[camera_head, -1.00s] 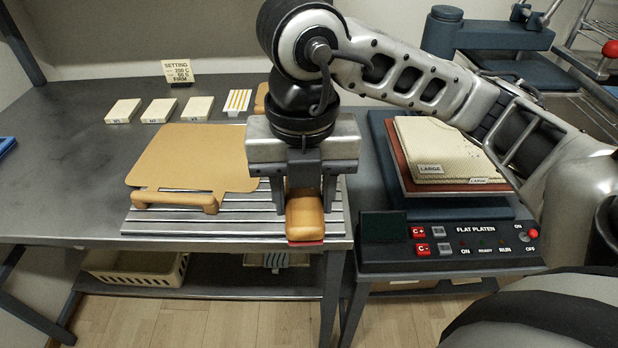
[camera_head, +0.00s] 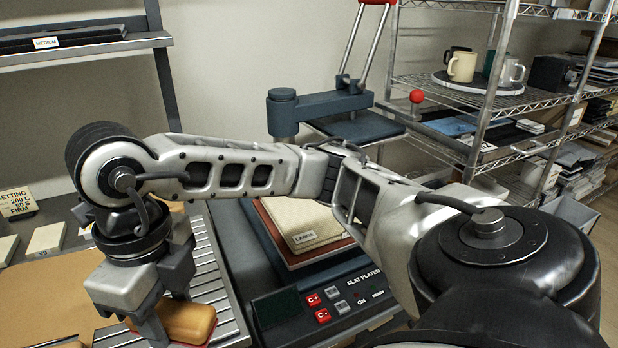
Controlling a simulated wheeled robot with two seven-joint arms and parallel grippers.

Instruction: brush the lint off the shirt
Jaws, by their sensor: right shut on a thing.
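My right gripper (camera_head: 166,312) is at the lower left, pointing down and shut on a tan wooden block with a reddish underside, which looks like the lint brush (camera_head: 196,318). The brush is at the grey slatted rack (camera_head: 208,268); I cannot tell whether it touches it. A flat tan piece (camera_head: 45,290), possibly the shirt, lies left of the gripper and is partly cut off by the frame. No lint can be made out. My left gripper is out of view.
The flat platen press with its control panel (camera_head: 330,300) and cream pads (camera_head: 305,228) stands right of the rack. My right arm crosses above it. A sign (camera_head: 15,200) and pale blocks (camera_head: 46,239) are at left. A wire shelf with mugs (camera_head: 462,66) stands behind right.

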